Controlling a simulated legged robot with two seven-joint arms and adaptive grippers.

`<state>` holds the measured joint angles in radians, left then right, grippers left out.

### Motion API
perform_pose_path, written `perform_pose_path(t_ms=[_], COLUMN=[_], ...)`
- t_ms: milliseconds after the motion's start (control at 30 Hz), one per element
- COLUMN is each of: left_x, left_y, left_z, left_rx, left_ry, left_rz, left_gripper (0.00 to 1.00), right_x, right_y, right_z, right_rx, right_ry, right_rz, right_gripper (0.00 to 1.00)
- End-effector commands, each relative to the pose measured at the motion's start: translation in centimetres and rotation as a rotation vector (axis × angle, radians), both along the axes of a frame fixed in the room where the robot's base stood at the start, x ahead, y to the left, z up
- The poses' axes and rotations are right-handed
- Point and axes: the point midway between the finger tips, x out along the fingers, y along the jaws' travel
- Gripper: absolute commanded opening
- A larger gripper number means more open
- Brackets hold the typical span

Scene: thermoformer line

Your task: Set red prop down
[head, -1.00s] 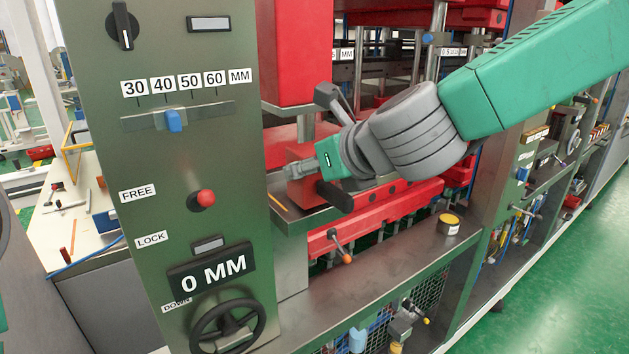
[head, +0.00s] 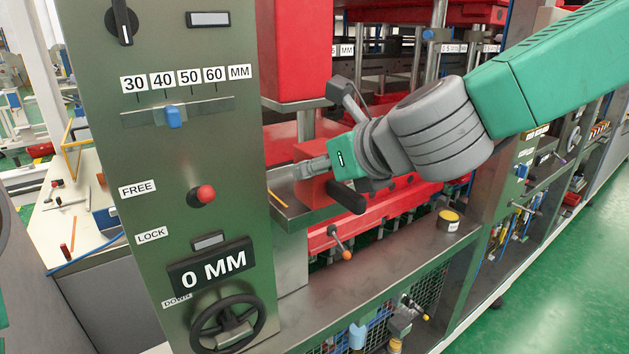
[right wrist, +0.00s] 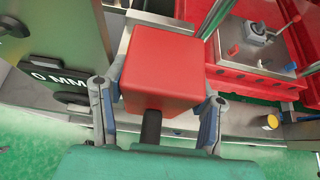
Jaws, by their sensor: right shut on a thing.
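The red prop (head: 316,189) is a block with a black handle (head: 347,197), low over the steel ledge (head: 292,214) beside the green panel. I cannot tell whether it touches the ledge. My right gripper (head: 314,168) is shut on the prop. In the right wrist view the prop (right wrist: 165,65) fills the space between the two fingers of the gripper (right wrist: 160,105), with its handle toward my palm. The prop's underside is hidden. My left gripper is not in view.
The green control panel (head: 200,260) stands left of the ledge, with a handwheel (head: 228,318). A red press column (head: 295,50) rises behind the prop. An orange pencil-like stick (head: 277,199) lies on the ledge. A yellow-topped tin (head: 448,220) stands on the lower bench, which has free room.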

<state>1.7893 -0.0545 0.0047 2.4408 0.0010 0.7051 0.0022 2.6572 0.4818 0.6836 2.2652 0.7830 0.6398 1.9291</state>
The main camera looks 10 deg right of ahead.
Motion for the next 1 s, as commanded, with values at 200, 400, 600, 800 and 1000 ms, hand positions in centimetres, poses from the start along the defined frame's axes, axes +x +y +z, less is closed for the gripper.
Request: perform_pose_path(t_ms=[200,400,600,800,1000], left_x=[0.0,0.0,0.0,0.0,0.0], left_y=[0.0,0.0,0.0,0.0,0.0], left_z=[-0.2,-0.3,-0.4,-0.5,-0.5], left_rx=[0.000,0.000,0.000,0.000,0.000], left_ry=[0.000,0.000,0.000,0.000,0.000], left_rz=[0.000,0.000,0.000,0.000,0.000], left_gripper=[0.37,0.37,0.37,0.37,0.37], right_x=[-1.1,-2.1,-3.2,-4.2,-5.2], right_y=[-0.4,-0.8,-1.1,-1.5,-1.9], right_z=[0.2,0.2,0.2,0.2,0.2], right_rx=[0.003,0.002,0.002,0.002,0.001], right_ry=[-0.004,-0.005,-0.005,-0.005,-0.004], right_rz=[-0.001,0.000,0.000,0.000,0.000], right_gripper=[0.00,0.00,0.00,0.00,0.00])
